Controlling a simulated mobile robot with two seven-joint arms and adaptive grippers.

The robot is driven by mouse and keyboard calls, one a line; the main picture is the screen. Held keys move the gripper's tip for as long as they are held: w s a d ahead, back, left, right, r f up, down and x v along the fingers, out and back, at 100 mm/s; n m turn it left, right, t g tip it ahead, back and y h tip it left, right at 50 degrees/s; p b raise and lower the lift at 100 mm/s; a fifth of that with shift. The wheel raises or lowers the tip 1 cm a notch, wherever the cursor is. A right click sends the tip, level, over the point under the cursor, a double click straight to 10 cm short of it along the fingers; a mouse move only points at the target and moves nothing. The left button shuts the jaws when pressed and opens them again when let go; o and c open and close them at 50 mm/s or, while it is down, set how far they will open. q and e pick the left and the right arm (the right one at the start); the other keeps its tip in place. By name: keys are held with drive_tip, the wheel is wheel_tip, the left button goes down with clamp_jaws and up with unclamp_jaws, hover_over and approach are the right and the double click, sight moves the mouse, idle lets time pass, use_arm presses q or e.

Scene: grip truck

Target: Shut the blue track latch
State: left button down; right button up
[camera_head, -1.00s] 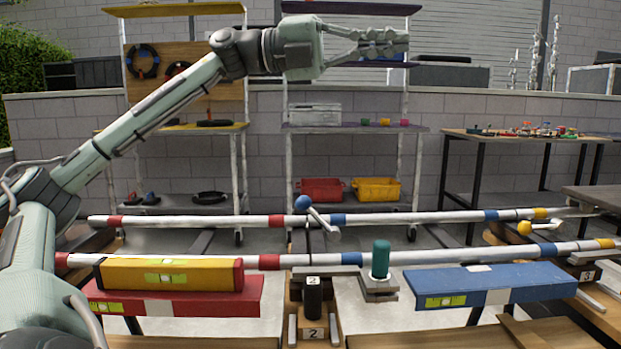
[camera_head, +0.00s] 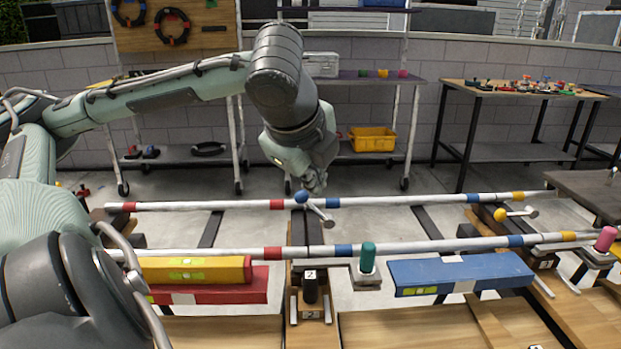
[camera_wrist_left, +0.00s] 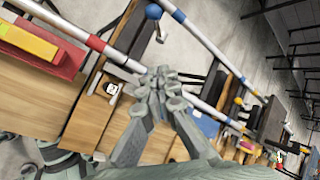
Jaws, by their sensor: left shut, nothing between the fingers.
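The blue track latch shows as a blue ball knob (camera_head: 301,197) with a short grey lever (camera_head: 320,214) slanting down to the right, at the far white rail (camera_head: 400,201). My left gripper (camera_head: 314,187) points down just above and behind the knob; its fingers are closed and empty. I cannot tell whether it touches the knob. In the left wrist view the closed fingers (camera_wrist_left: 165,85) are in the middle, and the blue knob (camera_wrist_left: 153,12) is at the top, apart from them in the picture. My right gripper is not in view.
The near rail (camera_head: 440,246) runs across the front. A green-capped post (camera_head: 368,257), a blue beam (camera_head: 460,273), a yellow level (camera_head: 195,269) and a red beam (camera_head: 235,290) stand near it. A yellow-knobbed latch (camera_head: 500,214) sits to the right.

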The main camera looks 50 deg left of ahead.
use_arm(q)
drive_tip(key=b, duration=0.2)
approach(313, 208)
wheel_tip(313, 208, down, 4)
drive_tip(key=w+d, duration=0.1)
drive_tip(key=w, duration=0.2)
drive_tip(key=shift+w+a+f+b, duration=0.15)
drive_tip(key=shift+a+b, duration=0.4)
drive_tip(key=shift+a, duration=0.95)
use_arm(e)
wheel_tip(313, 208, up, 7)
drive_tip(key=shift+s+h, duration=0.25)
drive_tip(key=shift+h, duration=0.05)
use_arm(q)
drive_tip(key=shift+f, duration=0.1)
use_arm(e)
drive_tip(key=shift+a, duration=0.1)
use_arm(q)
drive_tip(key=shift+f, duration=0.1)
drive_tip(key=shift+s+a+n+t, duration=0.1)
drive_tip(key=shift+s+n+t, duration=0.2)
drive_tip(key=shift+h, duration=0.3)
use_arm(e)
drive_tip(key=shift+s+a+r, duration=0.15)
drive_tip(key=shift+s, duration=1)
